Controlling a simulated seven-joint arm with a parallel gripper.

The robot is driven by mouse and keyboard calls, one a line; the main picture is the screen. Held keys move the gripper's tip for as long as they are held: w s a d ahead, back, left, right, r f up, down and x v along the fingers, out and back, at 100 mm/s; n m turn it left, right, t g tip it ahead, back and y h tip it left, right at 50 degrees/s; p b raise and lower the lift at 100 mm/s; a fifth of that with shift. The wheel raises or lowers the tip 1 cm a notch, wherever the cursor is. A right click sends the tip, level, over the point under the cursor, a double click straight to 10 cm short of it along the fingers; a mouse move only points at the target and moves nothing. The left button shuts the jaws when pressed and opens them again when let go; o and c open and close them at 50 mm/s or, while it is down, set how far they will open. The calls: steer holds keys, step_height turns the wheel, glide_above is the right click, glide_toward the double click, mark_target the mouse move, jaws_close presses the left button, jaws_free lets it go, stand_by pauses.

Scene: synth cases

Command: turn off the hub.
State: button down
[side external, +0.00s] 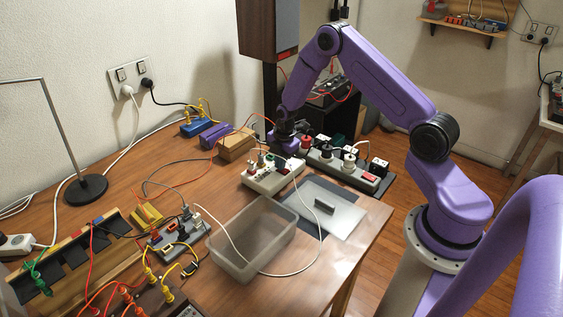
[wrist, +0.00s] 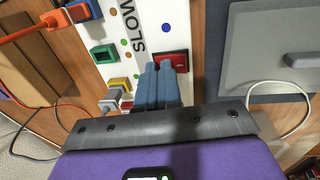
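A white hub strip (side external: 268,181) lies on the wooden table, with several plugs and coloured sockets along it. In the wrist view the white hub (wrist: 118,68) carries the printed word SLOW, coloured dots and a red rocker switch (wrist: 180,62) in a dark red frame. My gripper (wrist: 159,66) has its two blue fingers together with nothing visible between them. The fingertips are over the hub at the left part of the switch and partly hide it; I cannot tell whether they touch. In the side view my gripper (side external: 286,146) hangs over the hub's far end.
A grey lid (side external: 345,213) with a handle lies right of the hub. A clear bin (side external: 252,262) stands in front. An orange plug (wrist: 45,26) and loose cables lie around the hub. A wooden block (side external: 236,148) stands left.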

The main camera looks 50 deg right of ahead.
mark_target(285, 171)
steer(key=shift+s+f, duration=0.25)
steer(key=shift+s, duration=0.05)
steer(key=shift+s, duration=0.8)
steer(key=shift+r, duration=0.1)
steer(key=shift+w+r, duration=0.1)
steer(key=shift+r, duration=0.4)
step_height(285, 171, up, 13)
steer(key=s, duration=0.1)
steer(key=shift+s, duration=0.3)
steer(key=shift+w+r, duration=0.2)
steer(key=shift+w, duration=0.55)
